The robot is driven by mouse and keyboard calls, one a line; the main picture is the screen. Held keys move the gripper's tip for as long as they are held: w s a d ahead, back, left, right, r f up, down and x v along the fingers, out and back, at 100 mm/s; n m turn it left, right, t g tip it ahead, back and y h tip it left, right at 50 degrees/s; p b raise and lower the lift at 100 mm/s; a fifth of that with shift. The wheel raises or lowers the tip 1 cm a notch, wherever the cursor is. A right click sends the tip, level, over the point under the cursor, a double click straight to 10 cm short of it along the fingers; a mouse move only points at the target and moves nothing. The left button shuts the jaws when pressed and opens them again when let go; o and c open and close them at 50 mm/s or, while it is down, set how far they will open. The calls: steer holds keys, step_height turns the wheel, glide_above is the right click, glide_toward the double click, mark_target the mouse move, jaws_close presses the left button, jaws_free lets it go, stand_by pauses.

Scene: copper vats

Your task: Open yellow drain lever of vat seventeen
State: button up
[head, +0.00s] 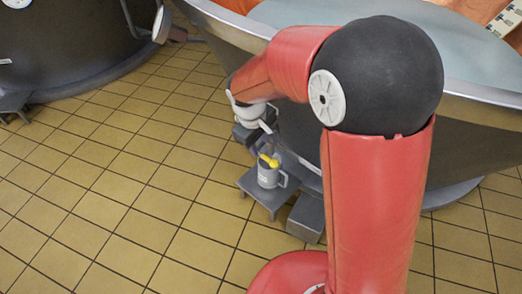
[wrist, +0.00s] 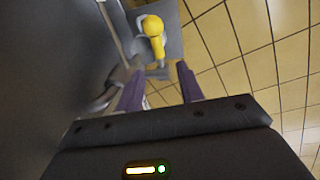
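A yellow lever (head: 269,161) shows low at the side of the large metal vat (head: 470,130), just above a grey mug. In the wrist view the lever (wrist: 154,32) has a round knob and a straight shank that points toward my fingers. My gripper (wrist: 158,78) is open, its two purple fingers on either side of the shank's near end. I cannot tell whether they touch it. No vat number is readable.
The grey mug (head: 267,178) stands on a small grey stool (head: 250,183) beside the vat, directly below the lever. A grey block (head: 306,218) stands close by. Another dark vat (head: 60,45) is at the upper left. Tiled floor (head: 120,190) is free on the left.

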mark_target(262, 154)
steer(key=f, duration=0.4)
steer(key=shift+w+d+f+b, duration=0.35)
steer(key=shift+f, duration=0.05)
jaws_close()
